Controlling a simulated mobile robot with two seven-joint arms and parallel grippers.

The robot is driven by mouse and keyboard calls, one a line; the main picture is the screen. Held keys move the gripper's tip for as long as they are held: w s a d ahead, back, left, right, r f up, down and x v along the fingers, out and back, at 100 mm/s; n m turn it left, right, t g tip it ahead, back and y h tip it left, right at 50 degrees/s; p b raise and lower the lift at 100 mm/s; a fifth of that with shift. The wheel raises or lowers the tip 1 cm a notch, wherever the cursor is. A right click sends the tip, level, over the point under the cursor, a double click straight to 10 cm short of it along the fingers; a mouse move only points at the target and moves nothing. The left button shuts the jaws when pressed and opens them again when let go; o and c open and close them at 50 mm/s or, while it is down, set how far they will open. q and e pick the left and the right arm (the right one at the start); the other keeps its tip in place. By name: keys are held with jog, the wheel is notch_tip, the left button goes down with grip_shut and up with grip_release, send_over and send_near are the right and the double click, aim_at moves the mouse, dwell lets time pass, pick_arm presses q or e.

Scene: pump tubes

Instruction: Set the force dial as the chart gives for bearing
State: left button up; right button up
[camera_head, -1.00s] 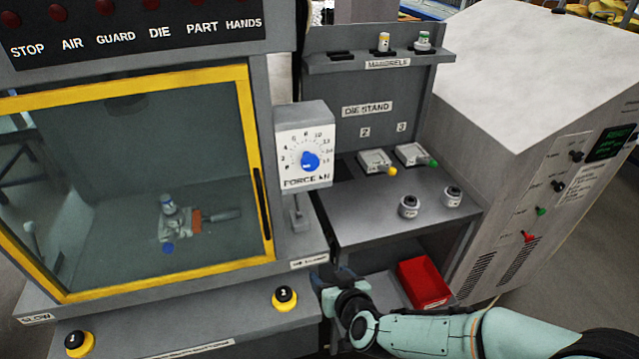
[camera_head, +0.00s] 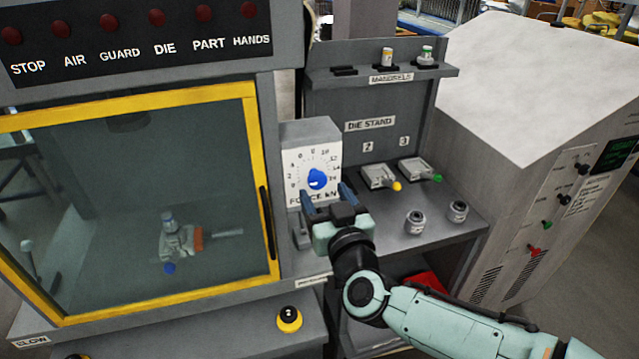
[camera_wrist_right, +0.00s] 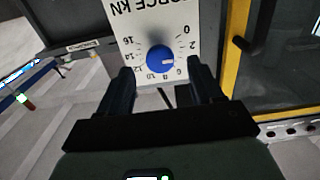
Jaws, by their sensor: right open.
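The force dial is a blue knob (camera_head: 317,179) on a white plate marked FORCE kN (camera_head: 310,160), on the front of a grey box beside the guard window. Its number scale runs around the knob. My right gripper (camera_head: 329,189) is open, with its two fingers pointing up toward the dial and one on each side of the knob's lower part. In the right wrist view the knob (camera_wrist_right: 160,59) appears upside down between and beyond the open fingertips (camera_wrist_right: 160,75). I cannot tell any contact. The chart is not readable here. My left gripper is out of view.
A yellow-framed guard window (camera_head: 262,180) stands left of the dial. A die stand (camera_head: 450,205) with several dies and small cylinders is to the right. A red bin (camera_head: 428,283) is partly hidden behind my right arm. A large grey cabinet (camera_head: 530,90) is farther right.

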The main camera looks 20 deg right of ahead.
aim_at(319, 184)
jog(key=shift+w, duration=2.1)
jog(key=c, duration=1.1)
jog(key=shift+o, duration=0.2)
